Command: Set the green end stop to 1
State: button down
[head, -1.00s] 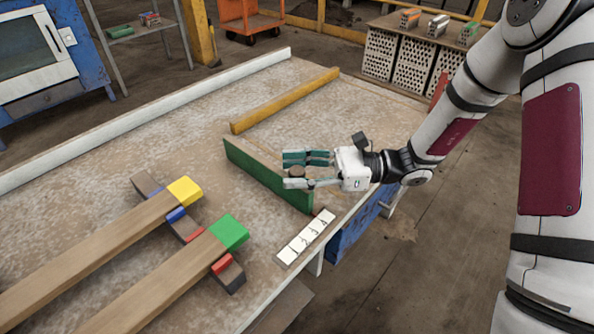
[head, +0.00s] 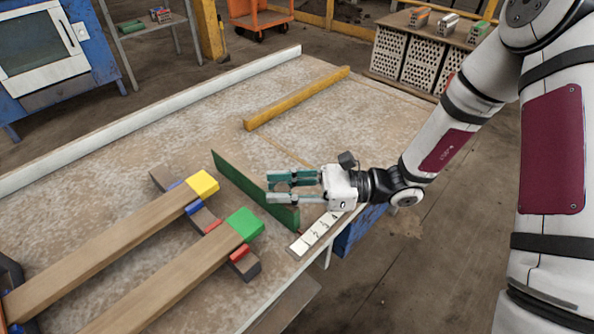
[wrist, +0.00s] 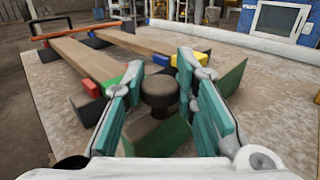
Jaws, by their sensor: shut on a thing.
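The green end stop (head: 235,180) is a long upright board on the table, green on the side facing the bars. Its near end stands close to a white number scale (head: 312,236) on the table's edge; which mark it lines up with I cannot tell. My gripper (head: 270,187) is shut on the end stop's dark round knob (wrist: 159,90), with a teal finger on each side. My gripper hides part of the board and the scale's far end.
Two wooden bars, one with a yellow end (head: 203,184) and one with a green end (head: 245,224), lie left of the stop with a gap between. A yellow rail (head: 297,98) lies behind. A white ledge (head: 160,115) edges the table.

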jog(key=shift+s+a, duration=0.4)
jog(key=shift+s, duration=0.15)
jog(key=c, duration=1.3)
grip_release()
jog(key=shift+s+a, duration=0.1)
jog(key=shift+w+d, duration=0.2)
jog(key=shift+d, duration=0.25)
jog(key=d, duration=0.3)
jog(key=w+d, duration=0.1)
jog(key=d, duration=0.7)
jog(key=shift+w, duration=0.15)
